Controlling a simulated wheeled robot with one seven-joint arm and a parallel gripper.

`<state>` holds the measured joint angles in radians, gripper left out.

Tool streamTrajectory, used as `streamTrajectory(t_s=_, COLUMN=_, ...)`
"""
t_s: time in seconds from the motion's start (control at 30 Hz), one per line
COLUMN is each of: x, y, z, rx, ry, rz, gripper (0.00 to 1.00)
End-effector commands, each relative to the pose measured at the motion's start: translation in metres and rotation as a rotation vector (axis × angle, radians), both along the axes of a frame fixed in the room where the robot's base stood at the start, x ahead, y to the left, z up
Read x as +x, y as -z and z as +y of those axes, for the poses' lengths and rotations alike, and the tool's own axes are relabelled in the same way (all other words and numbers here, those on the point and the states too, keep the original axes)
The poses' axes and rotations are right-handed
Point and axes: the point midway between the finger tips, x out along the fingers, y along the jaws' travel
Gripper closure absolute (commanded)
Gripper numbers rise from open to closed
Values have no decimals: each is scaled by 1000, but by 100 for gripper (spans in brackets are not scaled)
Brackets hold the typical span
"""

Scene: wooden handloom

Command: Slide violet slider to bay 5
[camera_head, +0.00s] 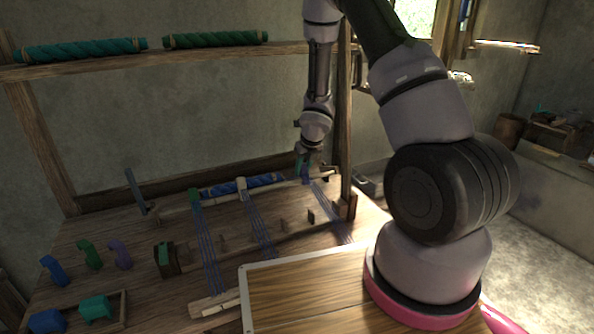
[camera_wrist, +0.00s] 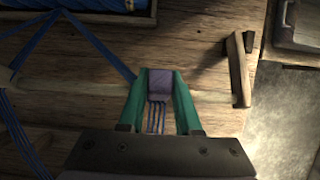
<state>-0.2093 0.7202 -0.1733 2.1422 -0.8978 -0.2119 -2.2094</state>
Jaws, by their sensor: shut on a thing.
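The violet slider (camera_wrist: 160,82) sits between the two green fingers of my gripper (camera_wrist: 161,95) in the wrist view. The fingers press on it from both sides, and blue threads run from it toward my wrist. The slider is on a pale wooden rail (camera_wrist: 95,88), near its right end. In the head view, my gripper (camera_head: 305,165) is at the right part of the rail (camera_head: 275,187), and the violet slider is small and mostly hidden there. No bay marks are readable.
A wooden post (camera_head: 345,130) stands just right of my gripper. A blue-wrapped roll (camera_head: 225,187) lies behind the rail. Blue threads (camera_head: 258,222) stretch across the loom toward the front. Several coloured hooks (camera_head: 88,255) stand at the left. A wooden block (camera_wrist: 240,68) is right of the slider.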

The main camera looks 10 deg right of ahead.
Motion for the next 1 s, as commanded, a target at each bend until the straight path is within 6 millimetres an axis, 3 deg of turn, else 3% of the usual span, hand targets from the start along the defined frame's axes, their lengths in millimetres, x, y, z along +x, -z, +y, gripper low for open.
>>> streamTrajectory(t_s=0.17, x=0, y=0, z=1, rx=1, ry=-2, rz=-2, gripper=100)
streamTrajectory(t_s=0.2, x=0, y=0, z=1, rx=1, ry=-2, rz=-2, gripper=52)
streamTrajectory(t_s=0.23, x=0, y=0, z=1, rx=1, ry=-2, rz=-2, gripper=41)
streamTrajectory(t_s=0.27, x=0, y=0, z=1, rx=1, ry=-2, rz=-2, gripper=38)
streamTrajectory(t_s=0.63, x=-1, y=0, z=5, rx=1, ry=-4, rz=-1, gripper=38)
streamTrajectory(t_s=0.77, x=-3, y=0, z=18, rx=1, ry=-5, rz=0, gripper=38)
streamTrajectory(t_s=0.93, x=-10, y=0, z=48, rx=2, ry=-7, rz=0, gripper=38)
streamTrajectory(t_s=1.0, x=-13, y=-13, z=46, rx=3, ry=0, rz=-3, gripper=38)
